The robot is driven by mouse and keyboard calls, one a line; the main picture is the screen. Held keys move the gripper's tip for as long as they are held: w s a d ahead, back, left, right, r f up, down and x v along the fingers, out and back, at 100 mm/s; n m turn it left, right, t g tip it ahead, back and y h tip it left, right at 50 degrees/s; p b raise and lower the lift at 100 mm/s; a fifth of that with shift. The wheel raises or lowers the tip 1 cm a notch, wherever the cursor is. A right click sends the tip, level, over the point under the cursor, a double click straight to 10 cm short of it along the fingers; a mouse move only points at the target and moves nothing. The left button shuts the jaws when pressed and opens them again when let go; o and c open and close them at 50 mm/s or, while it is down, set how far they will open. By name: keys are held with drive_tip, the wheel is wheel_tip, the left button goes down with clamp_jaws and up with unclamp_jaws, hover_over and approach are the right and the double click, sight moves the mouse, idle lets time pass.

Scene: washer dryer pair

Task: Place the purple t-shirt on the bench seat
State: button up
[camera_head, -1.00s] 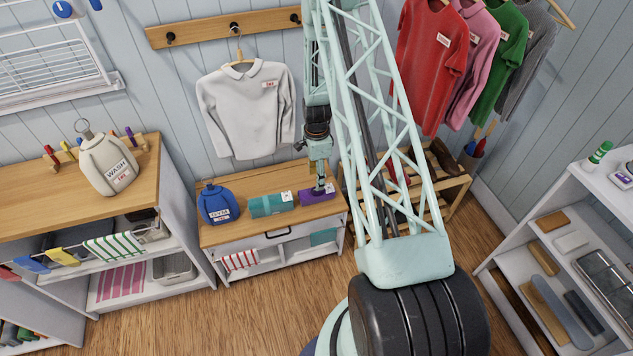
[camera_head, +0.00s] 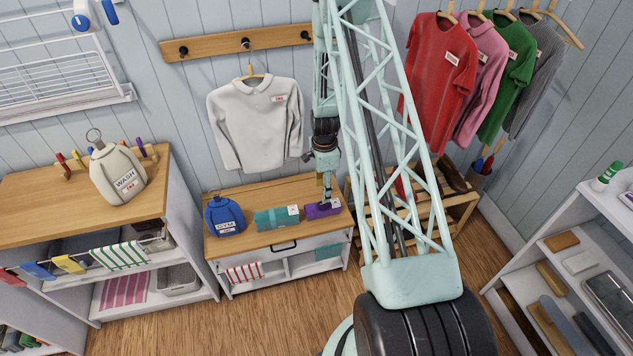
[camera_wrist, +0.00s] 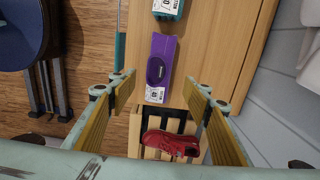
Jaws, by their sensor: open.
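The purple t-shirt (camera_head: 318,210), folded with a white tag, lies flat on the right end of the wooden bench seat (camera_head: 243,249). In the wrist view the purple t-shirt (camera_wrist: 162,60) lies on the bench seat (camera_wrist: 215,60), past my fingertips and between their lines. My gripper (camera_head: 327,200) is just above the shirt in the head view. In the wrist view my gripper (camera_wrist: 160,88) is open, its fingers apart with nothing between them. I cannot tell the exact height gap.
A teal folded item (camera_head: 275,219) and a blue gym bag (camera_head: 224,215) sit left of the shirt. A slatted rack (camera_head: 455,205) stands right of the bench; a red shoe (camera_wrist: 170,143) rests on it. A white shirt (camera_head: 257,122) hangs behind.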

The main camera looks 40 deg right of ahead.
drive_tip(key=w+a+r+n, duration=0.1)
drive_tip(key=a+r+n, duration=0.15)
drive_tip(key=r, duration=0.55)
drive_tip(key=w+a+r+n+t, duration=0.1)
drive_tip(key=a+r, duration=0.3)
drive_tip(key=r, duration=0.5)
drive_tip(key=w+a+r+n, duration=0.2)
drive_tip(key=a+r, duration=0.1)
drive_tip(key=r, duration=0.5)
drive_tip(key=s+a+r+n, duration=0.25)
drive_tip(key=a+r, duration=0.25)
drive_tip(key=r, duration=0.5)
drive_tip(key=s+a+r+n, duration=0.25)
drive_tip(key=a+r, duration=0.25)
drive_tip(key=r, duration=0.4)
drive_tip(key=s+a+r+n+t, duration=0.2)
drive_tip(key=s+a+r+n, duration=0.4)
drive_tip(key=s+a+r, duration=0.7)
drive_tip(key=s+a+r+n, duration=0.2)
drive_tip(key=s, duration=0.5)
drive_tip(key=s+a+r+n, duration=0.2)
drive_tip(key=s+r, duration=0.1)
drive_tip(key=s, duration=0.4)
drive_tip(key=s+a+r+n+t, duration=0.1)
drive_tip(key=s+a+r+n, duration=0.1)
drive_tip(key=s, duration=0.5)
drive_tip(key=shift+s+r, duration=0.4)
drive_tip(key=shift+r, duration=0.05)
drive_tip(key=shift+n, duration=0.25)
